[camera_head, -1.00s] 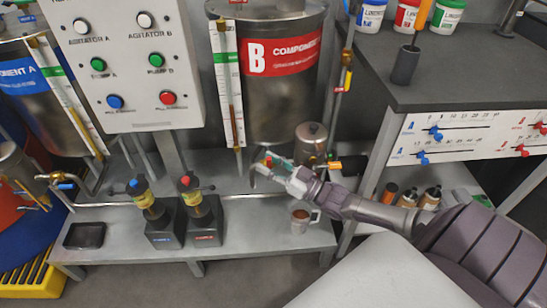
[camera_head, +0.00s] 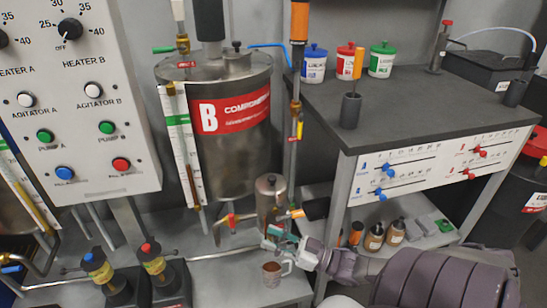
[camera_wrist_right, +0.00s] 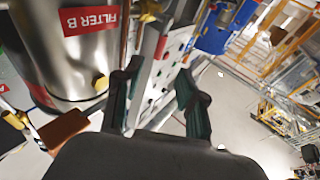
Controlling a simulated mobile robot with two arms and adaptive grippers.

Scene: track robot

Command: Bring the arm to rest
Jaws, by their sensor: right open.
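My right arm comes in from the lower right in the head view. Its right gripper (camera_head: 274,238) is open and empty, with teal finger pads. It hovers just above a brown mug (camera_head: 274,272) on the lower bench and in front of the small metal filter vessel (camera_head: 270,194). In the right wrist view the two fingers (camera_wrist_right: 158,95) stand apart with nothing between them. The vessel with the red FILTER B label (camera_wrist_right: 88,20) is close on the left there. My left gripper is not in view.
The Component B tank (camera_head: 235,150) stands behind, with a red-handled valve (camera_head: 231,220) and pipes near my gripper. The control panel (camera_head: 80,110) is on the left. The dark worktop (camera_head: 420,100) is at right, with bottles (camera_head: 374,238) on a shelf below.

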